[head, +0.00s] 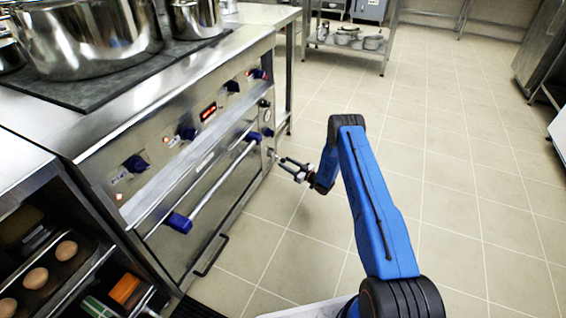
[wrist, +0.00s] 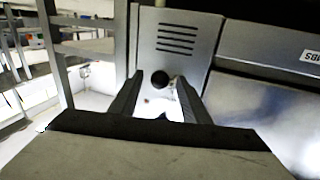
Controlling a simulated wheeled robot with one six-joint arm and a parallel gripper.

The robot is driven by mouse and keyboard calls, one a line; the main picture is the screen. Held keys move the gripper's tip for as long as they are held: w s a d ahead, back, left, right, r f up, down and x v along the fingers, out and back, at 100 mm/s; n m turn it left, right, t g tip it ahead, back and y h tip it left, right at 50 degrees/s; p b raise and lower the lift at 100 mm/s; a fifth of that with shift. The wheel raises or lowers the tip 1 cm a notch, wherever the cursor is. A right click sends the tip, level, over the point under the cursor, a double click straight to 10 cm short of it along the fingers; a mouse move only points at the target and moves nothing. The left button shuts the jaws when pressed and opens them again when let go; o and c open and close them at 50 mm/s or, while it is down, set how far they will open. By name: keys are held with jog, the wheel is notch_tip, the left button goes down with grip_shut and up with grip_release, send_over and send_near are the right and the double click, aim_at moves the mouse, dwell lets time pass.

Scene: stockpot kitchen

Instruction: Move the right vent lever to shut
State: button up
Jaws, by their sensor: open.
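My gripper (head: 284,163) is open and empty beside the right end of the steel range, with its fingers pointing at the narrow end panel. In the wrist view my gripper (wrist: 159,82) has its two dark fingers apart, framing a dark round knob (wrist: 160,79) on that panel, below a row of vent slots (wrist: 177,38). This knob seems to be the vent lever's hub, but I cannot make out a clear handle or its setting. A small pale piece shows just right of the knob. I cannot tell any contact. In the head view the lever is too small to make out.
The range front (head: 200,150) carries several blue knobs and a long oven handle (head: 215,185). Large pots (head: 85,40) stand on top. A rack with eggs (head: 66,250) is at lower left. The tiled floor (head: 460,200) to the right is clear.

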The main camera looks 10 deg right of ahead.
jog(key=shift+x, duration=1.5)
grip_shut()
jog(key=shift+r, duration=0.2)
jog(key=r+g+h, duration=0.1)
jog(key=r+g, duration=0.1)
jog(key=r+n+g+h, duration=0.1)
jog(key=shift+s+d+h, duration=0.25)
jog(key=shift+d+h, duration=0.05)
notch_tip(320, 180, up, 2)
jog(key=shift+n+g+h, duration=0.3)
jog(key=shift+g+h, duration=0.6)
jog(key=shift+w+a+r+g+h, duration=0.1)
jog(key=shift+r+g+h, duration=0.4)
jog(key=shift+h, duration=0.1)
jog(key=shift+w+a+r+g+h, duration=0.1)
jog(key=shift+r+g+h, duration=0.3)
jog(key=shift+g+h, duration=0.15)
jog(key=shift+r, duration=0.1)
